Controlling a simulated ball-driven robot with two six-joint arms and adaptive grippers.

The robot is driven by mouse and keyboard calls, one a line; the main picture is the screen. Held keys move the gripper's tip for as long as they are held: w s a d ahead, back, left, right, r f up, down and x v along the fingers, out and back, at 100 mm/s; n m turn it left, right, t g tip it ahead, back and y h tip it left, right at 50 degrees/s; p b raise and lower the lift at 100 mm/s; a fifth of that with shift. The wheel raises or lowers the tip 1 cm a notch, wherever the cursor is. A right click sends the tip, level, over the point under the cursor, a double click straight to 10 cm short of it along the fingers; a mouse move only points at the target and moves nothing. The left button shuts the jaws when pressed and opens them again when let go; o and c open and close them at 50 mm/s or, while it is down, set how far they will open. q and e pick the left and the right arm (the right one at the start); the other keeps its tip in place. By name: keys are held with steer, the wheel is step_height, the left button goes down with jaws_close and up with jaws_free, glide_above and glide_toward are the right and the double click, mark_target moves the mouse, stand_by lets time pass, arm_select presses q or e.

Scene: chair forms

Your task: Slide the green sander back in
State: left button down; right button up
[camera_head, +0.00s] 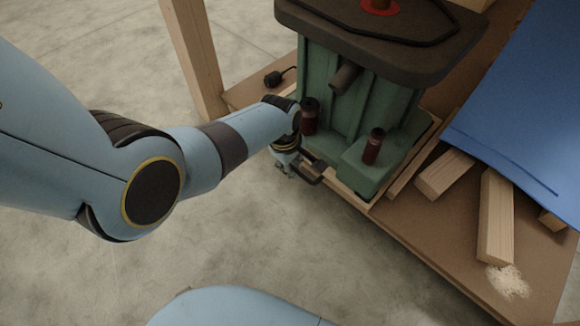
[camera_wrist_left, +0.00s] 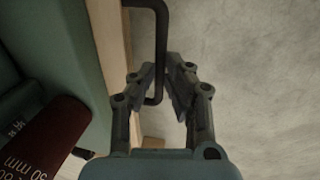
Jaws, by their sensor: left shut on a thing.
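The green sander (camera_head: 385,115), with a dark top plate, stands on a wooden base on the brown bench at the upper middle of the head view. Its green side also shows at the left of the left wrist view (camera_wrist_left: 58,45). A dark bar handle (camera_wrist_left: 159,45) sticks out from the wooden front edge. My left gripper (camera_wrist_left: 160,78) is shut on this handle, with a finger on each side of it. In the head view the left gripper (camera_head: 292,172) is at the sander's lower front, partly hidden by my wrist. My right gripper is not in view.
Wood blocks (camera_head: 494,215) and a sawdust pile (camera_head: 510,282) lie on the bench (camera_head: 440,235) at the right. A blue sheet (camera_head: 525,100) covers the upper right. A wooden post (camera_head: 190,60) stands left of the sander. Bare floor (camera_head: 290,245) lies in front.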

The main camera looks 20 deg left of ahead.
arm_select(q)
steer(key=shift+w+d, duration=0.1)
steer(key=shift+w, duration=0.05)
steer(key=c, duration=1.4)
jaws_free()
steer(key=r, duration=0.4)
steer(key=s+r, duration=0.1)
steer(key=r, duration=0.3)
steer(key=s+a+r, duration=0.1)
steer(key=r, duration=0.2)
steer(key=shift+s+r, duration=0.15)
steer(key=shift+r, duration=0.25)
